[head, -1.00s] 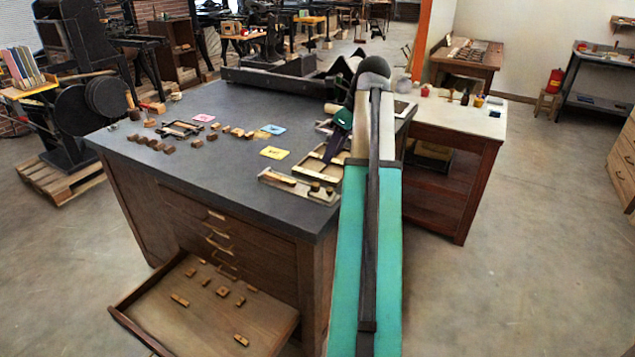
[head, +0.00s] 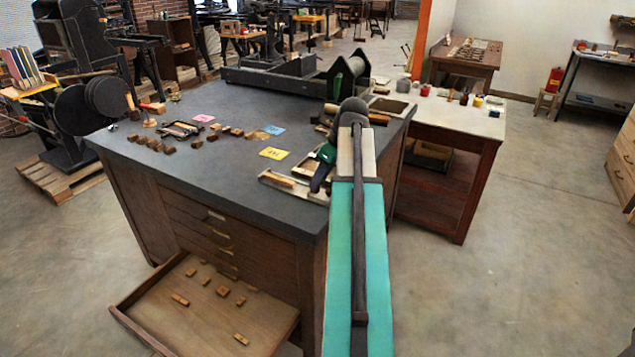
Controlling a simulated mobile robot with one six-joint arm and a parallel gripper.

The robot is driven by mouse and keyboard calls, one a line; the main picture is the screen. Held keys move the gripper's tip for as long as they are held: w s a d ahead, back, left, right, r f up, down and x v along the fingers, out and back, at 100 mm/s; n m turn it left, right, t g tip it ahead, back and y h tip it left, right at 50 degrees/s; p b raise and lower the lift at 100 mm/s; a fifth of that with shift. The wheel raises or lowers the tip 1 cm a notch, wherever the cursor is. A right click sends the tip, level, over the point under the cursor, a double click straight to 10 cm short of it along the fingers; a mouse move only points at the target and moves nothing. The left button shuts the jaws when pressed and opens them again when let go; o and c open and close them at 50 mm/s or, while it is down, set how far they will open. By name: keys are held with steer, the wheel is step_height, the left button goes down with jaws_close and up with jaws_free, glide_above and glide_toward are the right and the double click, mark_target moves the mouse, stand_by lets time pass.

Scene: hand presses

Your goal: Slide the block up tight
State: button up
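A shallow tray (head: 268,179) with pale edges lies at the near right corner of the dark-topped cabinet. A light wooden block (head: 284,182) lies in its left part. My gripper (head: 317,184), with a green body and a dark purple finger, points down at the right part of this tray. It hides what lies under it there. My own arm also covers the tray's right end. I cannot tell whether the gripper touches anything, or whether its fingers are apart. A second pale-edged tray (head: 303,163) lies just behind, partly hidden by my gripper.
Yellow (head: 276,153) and blue (head: 272,130) cards and a row of small wooden blocks (head: 168,148) lie left on the dark top (head: 225,175). An open drawer (head: 200,310) juts out below. A side table (head: 465,125) with small jars stands right.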

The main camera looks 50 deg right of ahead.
mark_target(321, 192)
steer(key=shift+x, duration=1.35)
jaws_close()
